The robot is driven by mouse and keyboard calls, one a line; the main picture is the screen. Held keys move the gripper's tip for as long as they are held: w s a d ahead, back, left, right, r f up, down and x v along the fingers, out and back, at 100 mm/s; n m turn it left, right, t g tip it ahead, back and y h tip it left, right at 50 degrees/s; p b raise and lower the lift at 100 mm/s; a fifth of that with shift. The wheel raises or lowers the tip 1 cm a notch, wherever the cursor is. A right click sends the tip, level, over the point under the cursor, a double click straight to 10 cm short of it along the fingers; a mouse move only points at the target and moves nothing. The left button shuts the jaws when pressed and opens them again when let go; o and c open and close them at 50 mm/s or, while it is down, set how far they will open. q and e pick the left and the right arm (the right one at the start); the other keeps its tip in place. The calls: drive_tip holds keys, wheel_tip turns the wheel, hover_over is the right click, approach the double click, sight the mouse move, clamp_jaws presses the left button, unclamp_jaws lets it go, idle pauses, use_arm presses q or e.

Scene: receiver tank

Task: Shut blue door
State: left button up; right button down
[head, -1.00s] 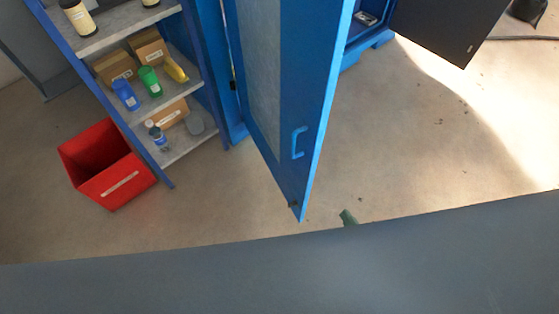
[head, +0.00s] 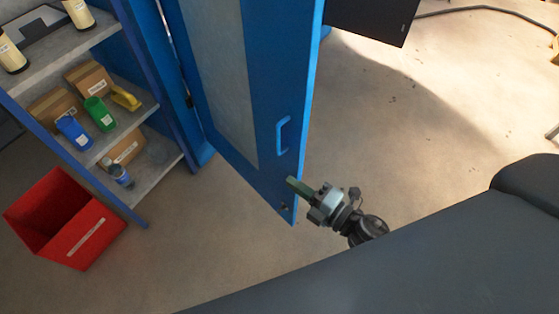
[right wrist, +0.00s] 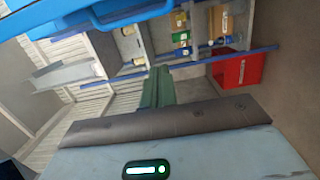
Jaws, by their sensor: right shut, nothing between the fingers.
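The blue door (head: 258,120) stands open in the head view, with a pale inset panel and a blue handle (head: 283,135) near its free edge. My right gripper (head: 292,184) is shut and empty, its green fingertips beside the lower part of the door, below the handle. I cannot tell whether they touch the door. In the right wrist view the shut green fingers (right wrist: 158,88) point toward the shelves, and a blue edge with a bar, likely the door and its handle, crosses the top left. My left gripper is not in view.
A blue-framed shelf (head: 135,118) with boxes and bottles stands left of the door. A red bin (head: 68,222) is on the floor before it. A dark panel (head: 375,18) stands at the top. The floor right of the door is mostly clear, with a cable at upper right.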

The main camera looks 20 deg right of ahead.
drive_tip(key=x, duration=1)
drive_tip(key=shift+w+d+p, duration=0.2)
drive_tip(key=shift+d+p, duration=0.05)
drive_tip(key=shift+d, duration=0.75)
drive_tip(key=shift+w+d+p, duration=0.15)
drive_tip(key=shift+d+p, duration=0.05)
drive_tip(key=shift+d, duration=0.75)
drive_tip(key=shift+d, duration=0.1)
